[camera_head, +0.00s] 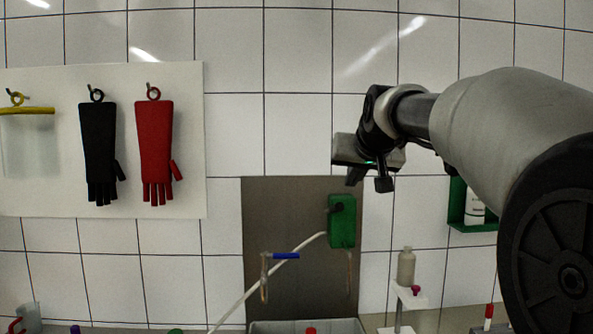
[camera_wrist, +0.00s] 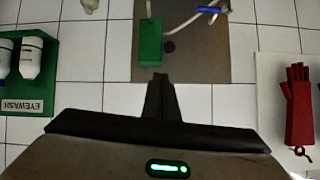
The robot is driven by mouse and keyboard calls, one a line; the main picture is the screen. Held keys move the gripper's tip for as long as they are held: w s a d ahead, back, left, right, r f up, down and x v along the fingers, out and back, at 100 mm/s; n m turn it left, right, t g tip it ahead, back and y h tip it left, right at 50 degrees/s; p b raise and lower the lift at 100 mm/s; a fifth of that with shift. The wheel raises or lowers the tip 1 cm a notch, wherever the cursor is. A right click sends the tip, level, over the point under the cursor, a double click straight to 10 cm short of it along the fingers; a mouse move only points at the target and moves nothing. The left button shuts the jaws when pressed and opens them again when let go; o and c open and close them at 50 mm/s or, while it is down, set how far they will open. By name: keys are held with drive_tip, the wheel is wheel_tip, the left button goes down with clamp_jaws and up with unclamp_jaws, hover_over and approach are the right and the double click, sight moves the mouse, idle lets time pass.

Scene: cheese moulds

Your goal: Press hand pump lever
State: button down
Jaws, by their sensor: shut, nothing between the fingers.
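No part is clearly marked as the hand pump lever. A blue lever handle (camera_head: 286,256) sits on a metal tap in front of a grey wall panel (camera_head: 300,200); it also shows in the wrist view (camera_wrist: 210,9). A green box (camera_head: 342,222) with a dark knob is on the same panel, also in the wrist view (camera_wrist: 150,42). A grey bottle (camera_head: 405,266) stands on a white stand at the right, with a red knob (camera_head: 415,290) beside it. My gripper (camera_head: 368,179) is shut and empty, above the green box in the picture; its fingertips (camera_wrist: 159,78) are together in the wrist view.
A pale hose (camera_head: 270,270) runs down left from the green box. A grey basin (camera_head: 305,327) lies below. Black (camera_head: 98,150) and red (camera_head: 155,150) gloves hang at the left. A green eyewash holder (camera_head: 470,222) is at the right.

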drive_tip(key=r, duration=0.1)
drive_tip(key=w+r+p, duration=0.1)
drive_tip(key=r, duration=0.1)
drive_tip(key=shift+d+r+y, duration=0.1)
drive_tip(key=shift+r+y, duration=0.15)
drive_tip(key=shift+y, duration=0.05)
hover_over(332, 209)
drive_tip(key=d, duration=0.2)
drive_tip(key=f, duration=0.8)
drive_tip(key=shift+s, duration=0.25)
drive_tip(key=shift+s+f, duration=0.15)
drive_tip(key=shift+s, duration=0.1)
drive_tip(key=shift+a+f, duration=0.1)
drive_tip(key=shift+f, duration=0.3)
